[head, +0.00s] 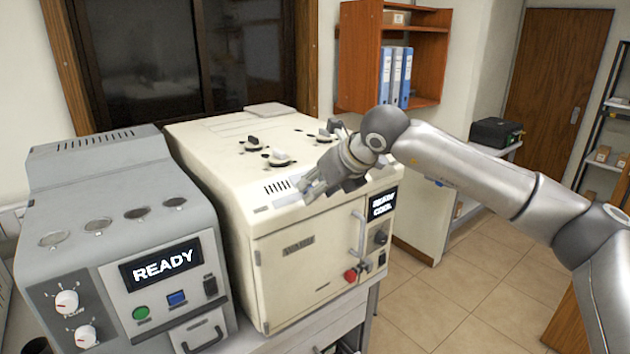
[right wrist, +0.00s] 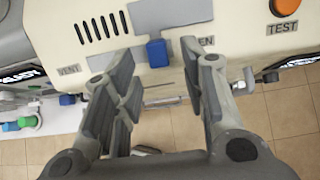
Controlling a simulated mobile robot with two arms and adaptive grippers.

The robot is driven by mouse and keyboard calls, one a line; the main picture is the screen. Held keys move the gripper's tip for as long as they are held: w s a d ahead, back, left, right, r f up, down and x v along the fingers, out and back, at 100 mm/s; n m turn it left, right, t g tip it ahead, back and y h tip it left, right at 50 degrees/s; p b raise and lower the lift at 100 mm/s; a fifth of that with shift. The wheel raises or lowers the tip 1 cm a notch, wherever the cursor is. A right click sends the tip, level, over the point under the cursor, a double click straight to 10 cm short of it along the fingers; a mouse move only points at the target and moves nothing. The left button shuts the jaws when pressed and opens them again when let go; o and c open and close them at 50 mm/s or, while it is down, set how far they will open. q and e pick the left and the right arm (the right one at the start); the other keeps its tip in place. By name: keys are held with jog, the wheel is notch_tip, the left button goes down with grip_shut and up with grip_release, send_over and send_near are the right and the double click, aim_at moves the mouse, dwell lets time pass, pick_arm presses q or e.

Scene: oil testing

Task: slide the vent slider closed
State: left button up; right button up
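The vent slider's blue knob (right wrist: 157,53) shows in the right wrist view at the front edge of the cream machine's top (head: 225,150). A grey plate (right wrist: 170,12) lies behind it. Vent slots (right wrist: 97,27) are to its left and uncovered; a partly hidden label ending in "EN" is to its right. My right gripper (right wrist: 158,72) is open, its fingers on either side of the knob with gaps visible; contact is not seen. In the head view my right gripper (head: 318,185) is over the machine's front top edge and hides the knob. My left gripper is out of view.
An orange TEST button (right wrist: 285,8) is right of the slider. The machine's front has a door handle (head: 359,233) and a red knob (head: 351,275). A grey machine (head: 120,200) reading READY stands to the left. Dark knobs (head: 280,158) rise from the cream machine's top.

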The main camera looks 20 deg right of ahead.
jog(key=shift+x, duration=0.9)
jog(key=shift+c, duration=0.3)
grip_shut()
